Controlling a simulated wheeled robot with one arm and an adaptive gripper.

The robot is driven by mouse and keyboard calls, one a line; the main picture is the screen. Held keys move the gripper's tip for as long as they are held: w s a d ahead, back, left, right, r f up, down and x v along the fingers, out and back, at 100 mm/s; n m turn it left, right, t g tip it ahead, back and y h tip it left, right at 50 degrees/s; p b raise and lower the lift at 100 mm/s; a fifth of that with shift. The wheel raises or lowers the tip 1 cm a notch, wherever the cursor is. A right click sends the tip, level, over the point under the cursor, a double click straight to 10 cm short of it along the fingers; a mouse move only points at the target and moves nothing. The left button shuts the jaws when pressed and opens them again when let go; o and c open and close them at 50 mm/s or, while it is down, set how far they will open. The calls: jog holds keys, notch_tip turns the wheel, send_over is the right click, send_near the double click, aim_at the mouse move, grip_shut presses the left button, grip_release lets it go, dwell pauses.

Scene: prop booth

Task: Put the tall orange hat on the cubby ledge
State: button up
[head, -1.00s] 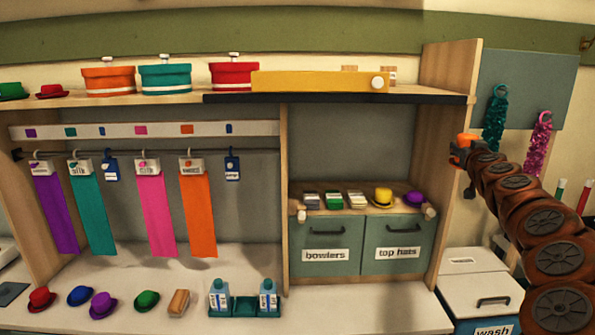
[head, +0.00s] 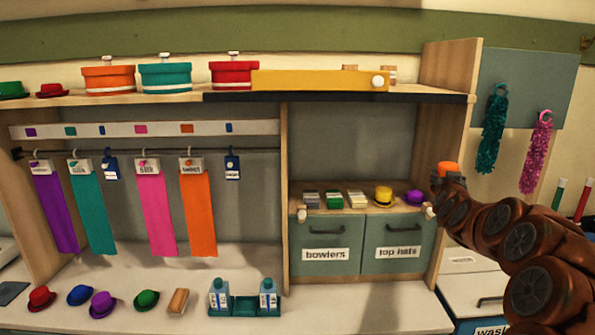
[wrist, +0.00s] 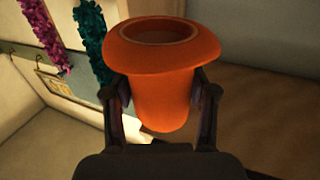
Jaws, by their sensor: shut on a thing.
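The tall orange hat (wrist: 164,90) is held between the two fingers of my gripper (wrist: 162,95) in the wrist view, its open brim end facing up in that picture. In the head view the hat (head: 448,169) shows small at the end of my arm, by the right side panel of the cubby. My gripper (head: 446,180) is partly hidden there by the arm's angle. The cubby ledge (head: 330,208) is left of my gripper, above two drawers. A yellow hat (head: 383,197) and a purple hat (head: 414,198) stand on its right part.
Several small stacks (head: 333,200) fill the ledge's left part. The cubby's side panel (head: 440,130) stands close to my gripper. Teal (head: 494,128) and pink (head: 536,152) garlands hang on the right. The space above the ledge is empty.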

jog(key=s+a+f+n+y, duration=0.1)
jog(key=a+f+y, duration=0.1)
jog(key=a, duration=0.6)
jog(key=s+a+f+n+y, duration=0.1)
jog(key=s+a+f+y, duration=0.1)
jog(key=a+f, duration=0.3)
jog(key=s+a+f+n+t+y, duration=0.1)
jog(key=s+a+f+n+y, duration=0.1)
jog(key=a, duration=1)
jog(key=shift+s+f+b, duration=0.25)
jog(key=shift+f+b, duration=0.1)
jog(key=shift+f, duration=0.3)
